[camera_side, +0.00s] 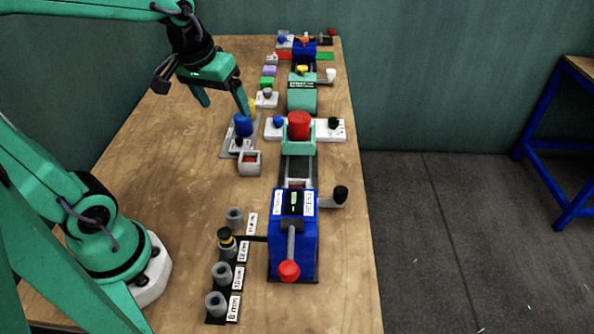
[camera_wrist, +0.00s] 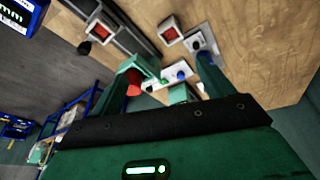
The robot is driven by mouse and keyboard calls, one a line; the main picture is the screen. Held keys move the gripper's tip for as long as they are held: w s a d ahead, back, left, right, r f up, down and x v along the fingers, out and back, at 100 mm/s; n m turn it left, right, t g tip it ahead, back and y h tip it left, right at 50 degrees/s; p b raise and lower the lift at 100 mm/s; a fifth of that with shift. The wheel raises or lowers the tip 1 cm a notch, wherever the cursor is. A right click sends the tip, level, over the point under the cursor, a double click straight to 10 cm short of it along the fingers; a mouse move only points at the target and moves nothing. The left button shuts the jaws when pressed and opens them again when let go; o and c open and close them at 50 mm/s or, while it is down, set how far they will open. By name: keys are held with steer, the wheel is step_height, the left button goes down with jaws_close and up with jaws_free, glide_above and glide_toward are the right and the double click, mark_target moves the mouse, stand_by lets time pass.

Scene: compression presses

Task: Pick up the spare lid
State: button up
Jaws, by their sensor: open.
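I cannot tell for sure which piece is the spare lid. A grey plate (camera_side: 228,152) on the table holds a blue cylinder (camera_side: 243,126), a black knobbed piece (camera_side: 239,143) and something yellow (camera_side: 252,105). A black knobbed piece (camera_wrist: 198,42) shows at the upper right of the wrist view. My gripper (camera_side: 226,110) is open, its fingers pointing down above the far left of the plate. One finger overlaps the blue cylinder in the side view, so contact there is unclear. The gripper also shows in the wrist view (camera_wrist: 170,62), with nothing held between its fingers.
A small open box with red inside (camera_side: 249,162) stands in front of the plate. To its right are a press with a red cylinder (camera_side: 299,125) and a blue press (camera_side: 292,250). Several grey cylinders (camera_side: 222,272) stand near the front.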

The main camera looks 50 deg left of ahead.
steer(key=w+a+f+n+g, duration=0.2)
steer(key=w+a+f+n, duration=0.2)
steer(key=w+a+f, duration=0.2)
steer(key=n+g, duration=0.2)
steer(key=n, duration=0.2)
glide_above(239, 139)
steer(key=shift+h, duration=0.3)
step_height(239, 139, down, 8)
steer(key=shift+f, duration=1.45)
steer(key=shift+s, duration=0.1)
steer(key=shift+f, duration=2.6)
steer(key=c, duration=1.2)
